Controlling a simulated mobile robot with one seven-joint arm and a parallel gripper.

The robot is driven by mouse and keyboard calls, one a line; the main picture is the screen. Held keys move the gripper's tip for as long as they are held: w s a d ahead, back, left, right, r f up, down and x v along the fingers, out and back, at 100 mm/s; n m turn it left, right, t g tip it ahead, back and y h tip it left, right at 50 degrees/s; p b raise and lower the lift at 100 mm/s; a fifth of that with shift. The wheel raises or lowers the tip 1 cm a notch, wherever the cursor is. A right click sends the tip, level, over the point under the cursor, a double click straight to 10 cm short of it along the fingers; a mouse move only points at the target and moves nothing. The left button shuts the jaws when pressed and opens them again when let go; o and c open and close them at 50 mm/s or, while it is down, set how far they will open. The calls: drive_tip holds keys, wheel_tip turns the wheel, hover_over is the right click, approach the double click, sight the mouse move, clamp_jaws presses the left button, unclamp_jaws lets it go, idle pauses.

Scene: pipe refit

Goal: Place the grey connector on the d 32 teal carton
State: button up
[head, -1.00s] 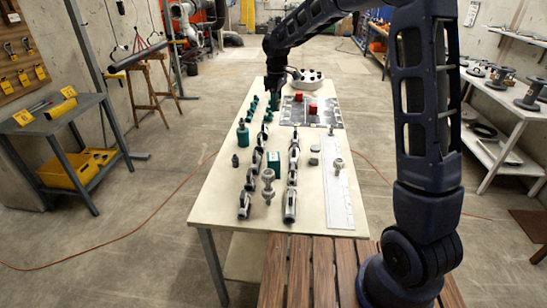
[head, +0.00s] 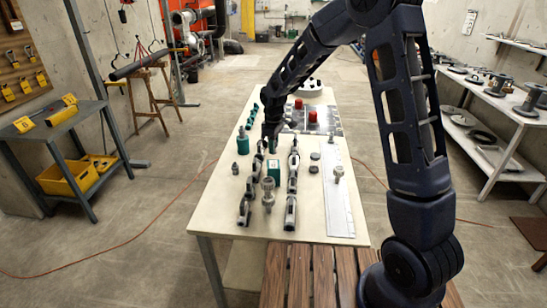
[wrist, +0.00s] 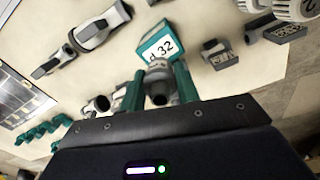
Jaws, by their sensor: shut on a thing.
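The d 32 teal carton (head: 274,166) stands on the bench between two rows of grey pipe parts. In the wrist view the carton (wrist: 168,39) has its white "d 32" label facing the camera. My gripper (wrist: 158,78) shows two teal fingers shut on the grey connector (wrist: 159,92), a short tube with a dark open end. The connector appears just in front of the carton in that view; I cannot tell whether they touch. In the head view my gripper (head: 271,141) is just beyond the carton, and the connector cannot be made out there.
A pale bench (head: 220,212) carries grey pipe parts (head: 291,212) on both sides of the carton. A teal bottle (head: 243,139) stands to the left and a long white strip (head: 339,195) lies to the right. Red pieces (head: 312,116) sit farther back.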

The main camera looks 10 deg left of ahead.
sight(273, 164)
drive_tip(key=shift+f, duration=2.75)
drive_tip(key=shift+f, duration=0.1)
drive_tip(key=o, duration=1)
drive_tip(key=shift+c, duration=0.2)
wheel_tip(273, 164, up, 12)
drive_tip(key=shift+r, duration=0.15)
drive_tip(key=s+d+r+m+t, duration=0.1)
drive_tip(key=s+d+r+m, duration=0.3)
drive_tip(key=d+r, duration=0.5)
drive_tip(key=s+d+r+m+t, duration=0.1)
drive_tip(key=s+d+r+m, duration=0.4)
drive_tip(key=d, duration=0.9)
drive_tip(key=s+d+r+m+t, duration=0.2)
drive_tip(key=s+d+m, duration=0.4)
drive_tip(key=s+d, duration=0.9)
drive_tip(key=s, duration=0.3)
drive_tip(key=shift+t, duration=0.3)
